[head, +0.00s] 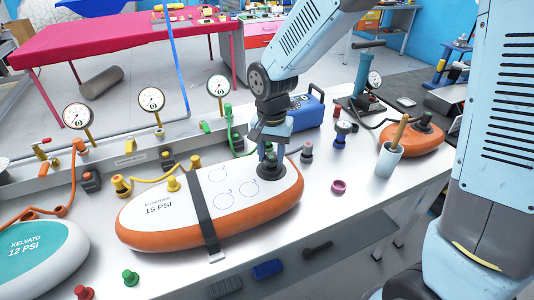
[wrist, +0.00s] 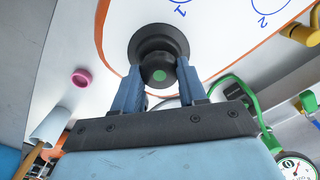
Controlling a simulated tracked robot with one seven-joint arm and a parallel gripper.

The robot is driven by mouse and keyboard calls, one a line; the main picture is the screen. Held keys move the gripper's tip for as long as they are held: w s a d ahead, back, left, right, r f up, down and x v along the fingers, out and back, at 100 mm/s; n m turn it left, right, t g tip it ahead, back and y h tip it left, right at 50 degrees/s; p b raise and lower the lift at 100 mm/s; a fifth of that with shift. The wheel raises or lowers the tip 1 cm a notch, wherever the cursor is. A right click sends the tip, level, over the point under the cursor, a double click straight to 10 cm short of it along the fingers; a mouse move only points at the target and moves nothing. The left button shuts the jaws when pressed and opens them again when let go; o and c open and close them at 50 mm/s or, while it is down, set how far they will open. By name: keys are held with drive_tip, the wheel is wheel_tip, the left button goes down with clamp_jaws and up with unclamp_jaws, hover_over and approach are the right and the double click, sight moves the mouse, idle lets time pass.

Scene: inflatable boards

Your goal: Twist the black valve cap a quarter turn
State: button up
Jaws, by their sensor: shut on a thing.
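The black valve cap (wrist: 157,66) has a green dot on top and sits on a round black base (wrist: 160,36) at one end of the white and orange inflatable board (wrist: 105,22). In the head view the board (head: 160,226) lies on the white bench with a dark strap across it, and the black base (head: 271,168) is at its right end. My gripper (wrist: 160,80) is shut on the cap, a finger on each side. In the head view my gripper (head: 269,150) points down over the valve and hides most of the cap.
A pink ring (head: 339,186) and a cup with a wooden handle (head: 389,159) stand right of the board. A blue case (head: 308,112) and a green hose (head: 229,120) are behind my gripper. A second orange board (head: 412,140) lies further right. Several gauges line the back.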

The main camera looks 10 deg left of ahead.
sight(271, 156)
drive_tip(key=m, duration=0.4)
drive_tip(key=shift+d+m, duration=0.1)
drive_tip(key=shift+m, duration=0.3)
drive_tip(key=o, duration=1.1)
drive_tip(key=shift+c, duration=0.2)
drive_tip(key=shift+r, duration=0.1)
wheel_tip(271, 156, up, 13)
drive_tip(key=s+d+r+n+t, duration=0.1)
drive_tip(key=d+r, duration=0.2)
drive_tip(key=d, duration=0.5)
drive_tip(key=s+d+r+n+t, duration=0.15)
drive_tip(key=d+r, duration=0.25)
drive_tip(key=d, duration=0.5)
drive_tip(key=s+d+n+t, duration=0.3)
drive_tip(key=s+d, duration=0.5)
drive_tip(key=d, duration=0.4)
drive_tip(key=shift+s+d+r+n, duration=0.2)
drive_tip(key=shift+s+r+n, duration=0.05)
drive_tip(key=shift+n, duration=0.1)
